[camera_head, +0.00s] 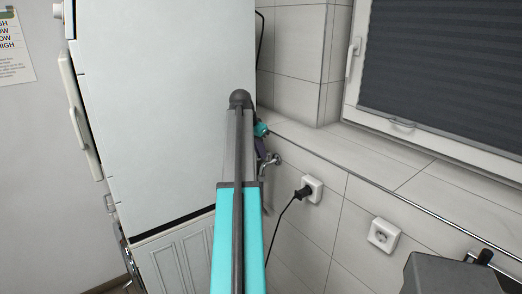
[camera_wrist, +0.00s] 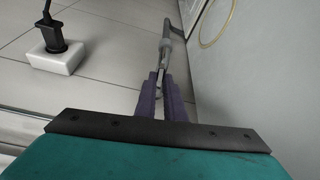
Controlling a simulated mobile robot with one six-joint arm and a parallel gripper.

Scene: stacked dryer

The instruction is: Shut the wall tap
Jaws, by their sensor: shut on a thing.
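The wall tap (camera_head: 271,160) is a small silver tap on the tiled wall, just right of the tall white appliance. It also shows in the wrist view (camera_wrist: 167,42), where its metal body runs away from the fingers. My gripper (camera_head: 261,150) is at the tap, partly hidden behind my own arm in the head view. In the wrist view my gripper's purple fingers (camera_wrist: 161,80) are shut on the tap's thin metal handle (camera_wrist: 160,84). The fingers cover part of the handle, so its exact angle is hard to tell.
The white stacked appliance (camera_head: 165,100) stands close on the left. A plugged wall socket (camera_head: 312,188) with a hanging black cable is right of the tap; it also shows in the wrist view (camera_wrist: 55,62). A second socket (camera_head: 384,235) is empty. A tiled ledge (camera_head: 345,150) runs above.

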